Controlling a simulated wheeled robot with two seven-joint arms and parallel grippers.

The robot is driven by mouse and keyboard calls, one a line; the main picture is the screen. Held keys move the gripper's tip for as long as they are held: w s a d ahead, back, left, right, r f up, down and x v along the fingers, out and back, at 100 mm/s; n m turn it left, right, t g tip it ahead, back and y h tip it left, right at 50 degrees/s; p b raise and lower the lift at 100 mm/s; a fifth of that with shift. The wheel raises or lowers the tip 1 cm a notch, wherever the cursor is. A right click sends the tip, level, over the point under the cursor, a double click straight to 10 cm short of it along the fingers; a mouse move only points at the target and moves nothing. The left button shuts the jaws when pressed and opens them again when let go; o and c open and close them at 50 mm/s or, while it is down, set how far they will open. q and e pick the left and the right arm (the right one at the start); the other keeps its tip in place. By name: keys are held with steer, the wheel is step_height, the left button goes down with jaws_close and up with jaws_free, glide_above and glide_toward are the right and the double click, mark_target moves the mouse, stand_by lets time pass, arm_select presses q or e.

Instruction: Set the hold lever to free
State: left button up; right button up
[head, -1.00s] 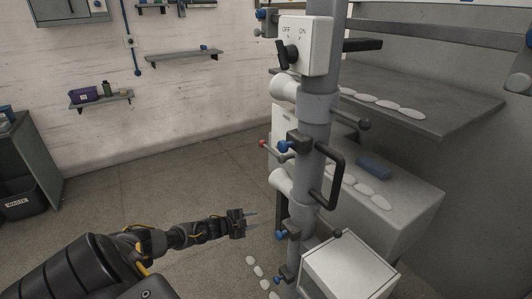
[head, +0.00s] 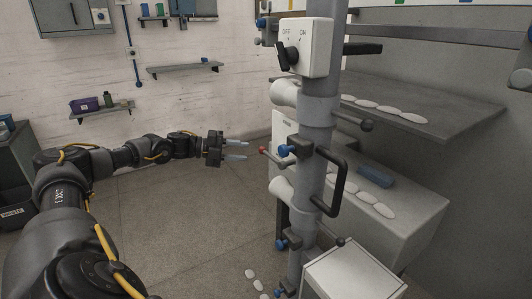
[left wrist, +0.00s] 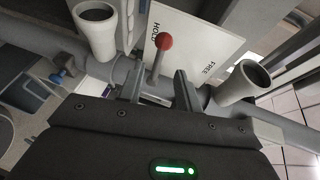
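The hold lever is a grey stalk with a red knob (head: 262,150), low on the left side of the grey column in the head view. In the left wrist view its red knob (left wrist: 165,42) stands beside the word HOLD on a white plate (left wrist: 195,40); FREE is printed further right. My left gripper (head: 246,150) is open, just left of the knob, with a small gap in the head view. In the left wrist view the stalk shows between the two spread fingers, nearer the left one; contact cannot be told. My right gripper is not in view.
The grey column (head: 315,135) carries an OFF/ON switch box (head: 305,47), a black loop handle (head: 340,182) and blue-knobbed clamps. Two white cups (left wrist: 95,30) and (left wrist: 240,82) flank the lever in the left wrist view. Open floor (head: 180,220) lies left of the column.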

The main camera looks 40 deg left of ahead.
mark_target(264, 153)
arm_select(q)
steer(key=p+x, duration=0.3)
steer(key=x, duration=0.5)
steer(key=shift+w+d+r, duration=0.1)
steer(key=shift+w+d, duration=0.1)
steer(key=shift+w, duration=0.05)
steer(key=shift+w+d, duration=0.25)
steer(key=shift+w, duration=0.05)
jaws_close()
